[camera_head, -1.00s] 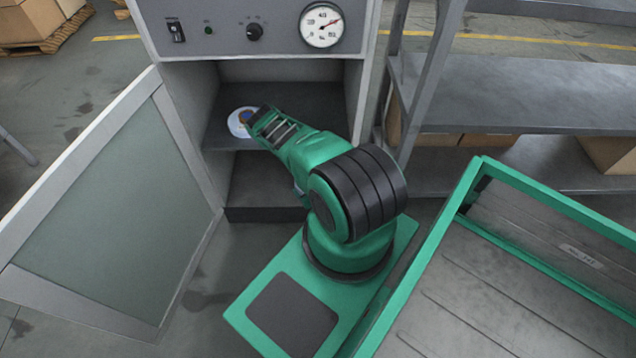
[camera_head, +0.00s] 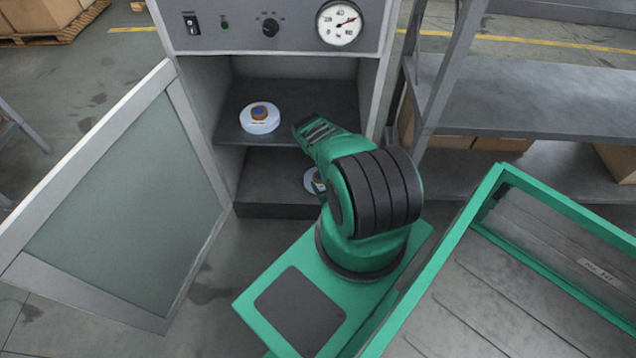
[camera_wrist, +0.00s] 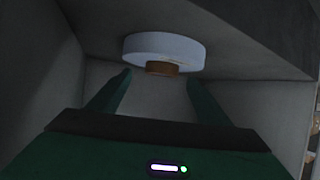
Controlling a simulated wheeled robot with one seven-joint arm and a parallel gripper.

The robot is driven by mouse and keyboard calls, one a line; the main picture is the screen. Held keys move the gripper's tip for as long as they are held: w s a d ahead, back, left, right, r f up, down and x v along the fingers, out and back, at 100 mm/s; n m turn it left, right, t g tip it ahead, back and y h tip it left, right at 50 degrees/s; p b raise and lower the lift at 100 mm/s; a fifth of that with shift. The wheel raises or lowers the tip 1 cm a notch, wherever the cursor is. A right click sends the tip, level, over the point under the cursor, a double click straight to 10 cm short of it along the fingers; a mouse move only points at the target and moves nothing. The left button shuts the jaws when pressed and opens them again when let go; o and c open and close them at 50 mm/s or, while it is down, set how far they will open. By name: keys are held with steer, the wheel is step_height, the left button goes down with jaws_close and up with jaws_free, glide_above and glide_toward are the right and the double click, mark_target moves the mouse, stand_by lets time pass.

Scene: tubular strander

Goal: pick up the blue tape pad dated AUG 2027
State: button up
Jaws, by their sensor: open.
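On the cabinet's upper shelf, a round white dish (camera_head: 260,125) bears a small brown roll-like item (camera_head: 259,113) with a blue patch on top. A second white dish (camera_head: 309,181) with a small dark item on it shows on the lower shelf, partly hidden by my arm. No date is readable on either. My gripper (camera_head: 306,127) is at the upper shelf's front, right of the upper dish and apart from it. In the wrist view my gripper (camera_wrist: 158,80) is open and empty; a white dish (camera_wrist: 165,48) with a brown item (camera_wrist: 162,69) lies beyond the fingertips.
The cabinet door (camera_head: 120,210) stands open on the left. The cabinet's side walls bound the shelves closely. A control panel with a gauge (camera_head: 339,23) is above the opening. Metal shelving (camera_head: 530,95) stands to the right.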

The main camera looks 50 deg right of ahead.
mark_target(313, 174)
steer(key=shift+x, duration=1.9)
steer(key=shift+w+r, duration=0.15)
steer(key=shift+r, duration=0.1)
steer(key=c, duration=1.3)
